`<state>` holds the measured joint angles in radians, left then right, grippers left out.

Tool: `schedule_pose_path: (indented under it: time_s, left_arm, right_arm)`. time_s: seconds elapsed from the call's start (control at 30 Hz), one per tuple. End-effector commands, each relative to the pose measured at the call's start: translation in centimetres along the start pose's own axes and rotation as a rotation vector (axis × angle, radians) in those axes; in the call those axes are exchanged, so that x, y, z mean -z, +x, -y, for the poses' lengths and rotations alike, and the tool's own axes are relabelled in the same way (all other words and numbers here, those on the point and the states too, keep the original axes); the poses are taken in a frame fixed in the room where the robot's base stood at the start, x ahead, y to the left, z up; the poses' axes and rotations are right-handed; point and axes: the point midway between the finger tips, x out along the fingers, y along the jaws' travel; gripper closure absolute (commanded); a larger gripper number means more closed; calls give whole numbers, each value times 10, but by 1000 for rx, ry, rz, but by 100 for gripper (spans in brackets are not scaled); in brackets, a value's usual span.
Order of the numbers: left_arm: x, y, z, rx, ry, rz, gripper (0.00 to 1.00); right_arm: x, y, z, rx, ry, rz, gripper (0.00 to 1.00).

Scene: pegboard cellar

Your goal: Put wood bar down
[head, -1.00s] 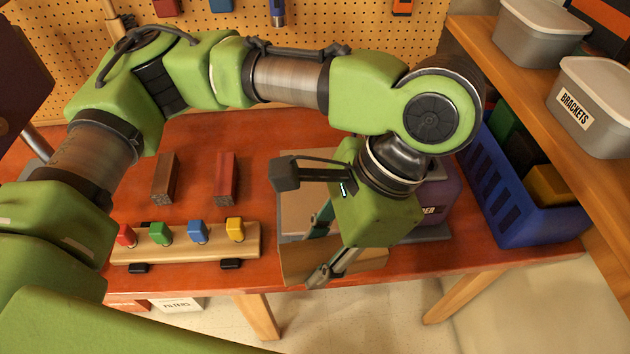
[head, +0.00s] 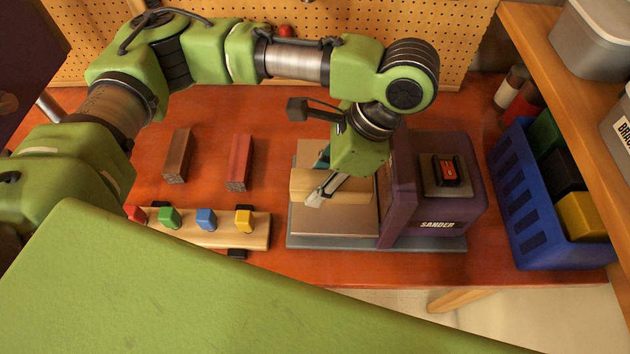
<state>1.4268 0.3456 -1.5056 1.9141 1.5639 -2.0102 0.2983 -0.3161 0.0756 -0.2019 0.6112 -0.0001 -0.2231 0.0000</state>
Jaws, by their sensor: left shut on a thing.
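The pale wood bar (head: 353,197) lies crosswise in the picture over the flat bed (head: 310,222) of the purple sander (head: 436,207). My left gripper (head: 318,178) is shut on the bar from above, with a fingertip showing on its near side. The far finger is partly hidden behind the bar and the hand. The bar looks level and close to the bed; I cannot tell whether it touches. My right gripper is out of view.
Two dark wood bars, one brown (head: 177,156) and one red (head: 239,162), lie left of the sander. A wooden rack (head: 222,238) with coloured pegs is in front of them. A blue crate (head: 517,213) stands at the right, under a shelf (head: 556,95).

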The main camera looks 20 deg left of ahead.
Motion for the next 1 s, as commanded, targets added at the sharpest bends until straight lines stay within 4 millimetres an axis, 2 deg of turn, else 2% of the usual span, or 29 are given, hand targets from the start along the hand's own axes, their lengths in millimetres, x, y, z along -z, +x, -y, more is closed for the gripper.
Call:
schedule_pose_path:
  time_s: [0.1, 0.27, 0.37, 0.5, 0.6, 0.97, 1.0]
  left_arm:
    - [2, 16, 12, -2, -2, 0, 100]
    - [4, 25, 20, -1, -1, -2, 100]
    - [5, 36, 28, -3, -3, 0, 100]
    - [12, 52, 27, 0, -1, 1, 100]
    - [16, 60, 27, 1, 1, -1, 100]
    - [18, 64, 27, 2, 0, -2, 100]
    - [18, 64, 27, 2, 0, -2, 60]
  right_arm:
    - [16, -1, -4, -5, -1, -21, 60]
    - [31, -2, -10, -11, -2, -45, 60]
    - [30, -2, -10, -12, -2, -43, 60]
    - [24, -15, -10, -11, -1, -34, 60]
    - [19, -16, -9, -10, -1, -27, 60]
    - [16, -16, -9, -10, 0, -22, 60]
    - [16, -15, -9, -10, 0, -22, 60]
